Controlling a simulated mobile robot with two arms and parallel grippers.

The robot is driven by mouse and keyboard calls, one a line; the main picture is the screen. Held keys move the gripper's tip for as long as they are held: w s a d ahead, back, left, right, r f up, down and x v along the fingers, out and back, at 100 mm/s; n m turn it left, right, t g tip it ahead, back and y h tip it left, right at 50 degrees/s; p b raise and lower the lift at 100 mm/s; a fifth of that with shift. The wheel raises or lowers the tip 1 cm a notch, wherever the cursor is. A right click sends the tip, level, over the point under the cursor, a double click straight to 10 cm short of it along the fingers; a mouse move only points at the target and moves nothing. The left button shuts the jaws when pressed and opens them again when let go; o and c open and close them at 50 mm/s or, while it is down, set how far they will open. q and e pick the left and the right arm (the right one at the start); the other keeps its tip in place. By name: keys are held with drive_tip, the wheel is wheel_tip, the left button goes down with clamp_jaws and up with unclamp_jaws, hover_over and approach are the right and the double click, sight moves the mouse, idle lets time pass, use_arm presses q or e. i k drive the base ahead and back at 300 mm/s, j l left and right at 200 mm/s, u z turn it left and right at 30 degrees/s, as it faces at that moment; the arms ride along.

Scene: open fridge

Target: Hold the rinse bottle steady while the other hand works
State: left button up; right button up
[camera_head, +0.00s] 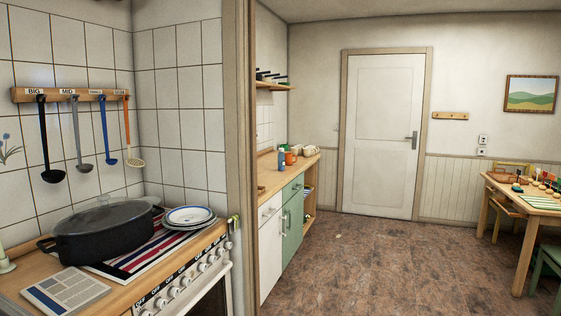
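A small blue bottle (281,160) with a pale cap stands upright on the far wooden counter, beyond the wall edge. It is too small to tell whether it is the rinse bottle. No other bottle shows clearly. Neither of my grippers is in view, and nothing is seen holding the blue bottle.
A black lidded pot (105,232) stands on a striped cloth (128,263) on the near stove. Stacked plates (188,217) and a newspaper (66,291) lie near it. An orange cup (290,158) stands by the blue bottle. The brown floor (380,265) is clear toward the closed door (384,130).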

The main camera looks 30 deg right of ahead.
sight(282, 161)
drive_tip(key=i+l+z, duration=0.9)
drive_tip(key=l, duration=0.15)
drive_tip(key=i+l+z, duration=0.3)
drive_tip(key=z, duration=0.15)
drive_tip(key=i+l+z, duration=0.15)
drive_tip(key=i, duration=0.8)
drive_tip(key=i+l+z, duration=0.2)
drive_tip(key=i, duration=0.7)
drive_tip(key=j, duration=0.1)
